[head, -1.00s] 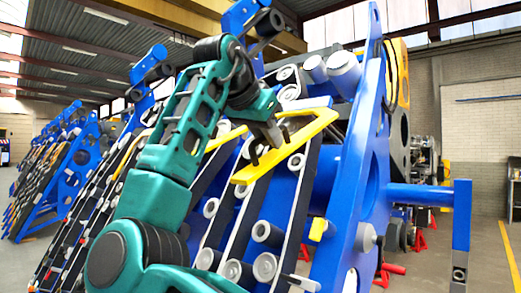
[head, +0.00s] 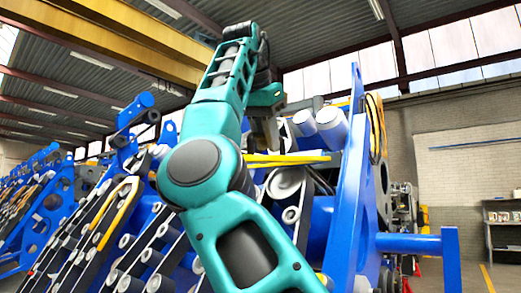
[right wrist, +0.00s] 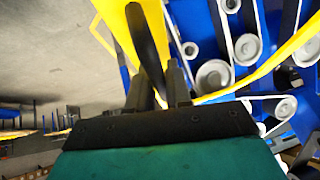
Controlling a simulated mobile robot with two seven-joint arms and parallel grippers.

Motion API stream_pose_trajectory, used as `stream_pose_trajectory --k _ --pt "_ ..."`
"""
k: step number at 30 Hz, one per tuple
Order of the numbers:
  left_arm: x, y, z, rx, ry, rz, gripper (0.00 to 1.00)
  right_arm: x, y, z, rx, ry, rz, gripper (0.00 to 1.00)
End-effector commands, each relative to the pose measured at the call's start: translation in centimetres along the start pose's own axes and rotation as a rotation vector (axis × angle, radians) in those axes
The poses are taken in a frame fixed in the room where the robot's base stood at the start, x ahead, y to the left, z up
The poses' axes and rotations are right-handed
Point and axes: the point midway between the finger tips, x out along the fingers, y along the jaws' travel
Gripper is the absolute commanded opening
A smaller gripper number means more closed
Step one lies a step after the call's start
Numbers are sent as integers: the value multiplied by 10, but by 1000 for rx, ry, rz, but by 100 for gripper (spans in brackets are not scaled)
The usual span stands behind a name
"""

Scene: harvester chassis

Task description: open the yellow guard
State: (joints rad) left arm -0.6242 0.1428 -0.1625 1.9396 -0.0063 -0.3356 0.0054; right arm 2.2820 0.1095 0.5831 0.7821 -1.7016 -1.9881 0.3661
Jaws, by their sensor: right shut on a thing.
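The yellow guard (head: 285,160) shows nearly edge-on in the head view, as a thin level strip in front of the blue machine's rollers. In the right wrist view the guard (right wrist: 290,55) runs as a yellow band on the right and a wider piece at the top left. My right gripper (head: 265,130) is at the guard, partly hidden by its own arm. In the right wrist view its fingers (right wrist: 160,85) are shut around a dark bar at the guard's yellow part. My left gripper is not in view.
The blue side plate (head: 345,190) stands just right of the guard, with a blue beam (head: 410,243) reaching right. White rollers (head: 330,120) sit behind the guard. More blue chassis (head: 45,220) stand at the left. A shelf (head: 503,225) is against the right wall.

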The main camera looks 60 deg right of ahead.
Motion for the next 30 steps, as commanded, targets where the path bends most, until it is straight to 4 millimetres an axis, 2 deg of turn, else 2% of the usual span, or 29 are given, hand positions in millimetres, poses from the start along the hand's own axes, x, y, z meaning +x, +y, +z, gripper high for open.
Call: stream_pose_trajectory --k 6,20,21,22,30 --pt "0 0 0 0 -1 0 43 -7 3 -7 3 -14 -2 0" --pt "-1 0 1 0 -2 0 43 -8 4 -8 4 -18 0 0" --pt "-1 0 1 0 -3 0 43 -8 4 -8 4 -18 0 21" --pt "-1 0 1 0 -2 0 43 -8 4 -8 4 -18 0 24" --pt "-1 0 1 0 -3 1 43 -8 4 -7 3 -22 1 25"
